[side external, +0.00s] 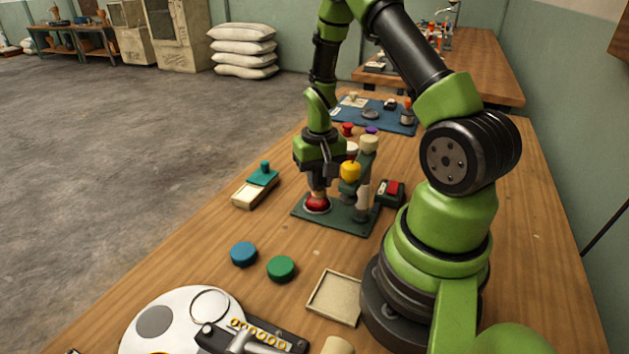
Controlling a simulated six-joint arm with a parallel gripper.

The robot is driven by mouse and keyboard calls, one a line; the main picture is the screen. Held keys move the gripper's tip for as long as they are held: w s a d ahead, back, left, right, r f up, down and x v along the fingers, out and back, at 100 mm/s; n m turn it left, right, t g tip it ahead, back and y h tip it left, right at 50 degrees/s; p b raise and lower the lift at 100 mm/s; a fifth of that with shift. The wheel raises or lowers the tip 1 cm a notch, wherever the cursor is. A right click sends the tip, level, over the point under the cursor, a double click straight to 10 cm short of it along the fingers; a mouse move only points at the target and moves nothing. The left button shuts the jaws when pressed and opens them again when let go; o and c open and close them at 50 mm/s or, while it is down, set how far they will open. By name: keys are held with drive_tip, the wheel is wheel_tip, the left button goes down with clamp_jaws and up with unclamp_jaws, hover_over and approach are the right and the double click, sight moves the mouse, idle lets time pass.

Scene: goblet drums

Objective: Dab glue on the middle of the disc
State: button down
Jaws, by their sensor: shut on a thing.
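My gripper (318,188) points down over a grey-green base plate (345,221). It is shut on a small tan thing, mostly hidden between the fingers. Directly below is a red round piece (317,204) in a pale ring on the plate; I cannot tell whether the held thing touches it. A blue disc (244,253) and a green disc (281,268) lie apart on the table nearer the camera. A large white round piece (180,303) with a grey spot lies at the bottom left. Which is the task's disc, and any glue, I cannot tell.
A grey-green post with a yellow knob (350,171) rises from the plate close right of my gripper. A teal-lidded box (260,178) stands left, a red-and-black box (390,192) right. An empty beige tray (334,299) lies nearer. A blue mat (347,113) holds small items behind.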

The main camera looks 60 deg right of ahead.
drive_tip(key=shift+d, duration=0.25)
drive_tip(key=shift+a, duration=1.6)
drive_tip(key=shift+a+r, duration=0.2)
drive_tip(key=shift+r, duration=0.35)
drive_tip(key=shift+a+r, duration=0.15)
drive_tip(key=shift+r, duration=3.3)
